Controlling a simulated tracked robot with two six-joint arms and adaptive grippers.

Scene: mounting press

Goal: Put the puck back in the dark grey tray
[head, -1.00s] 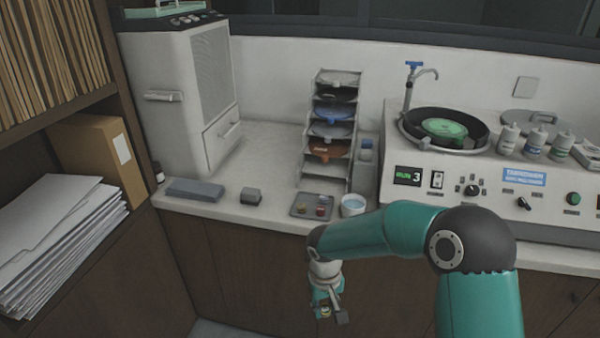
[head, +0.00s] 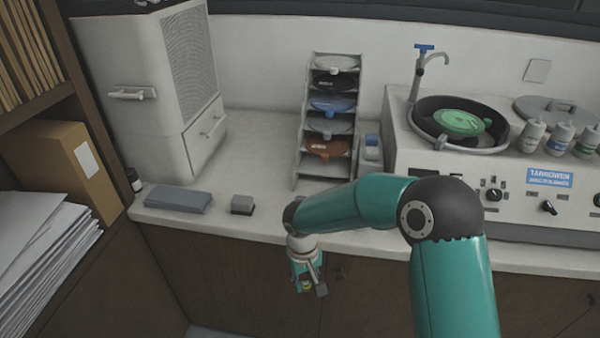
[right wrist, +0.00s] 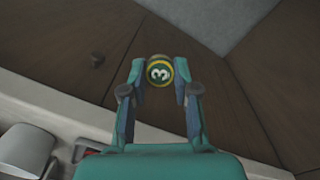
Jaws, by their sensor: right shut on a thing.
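My right gripper (head: 308,287) is in front of the bench, below the countertop edge, over the brown cabinet doors. In the right wrist view a dark edge with a red piece shows at lower left, probably part of the tray (right wrist: 78,152). My left gripper is not in view.
A polishing machine (head: 510,205) stands right; a shelf with papers left.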

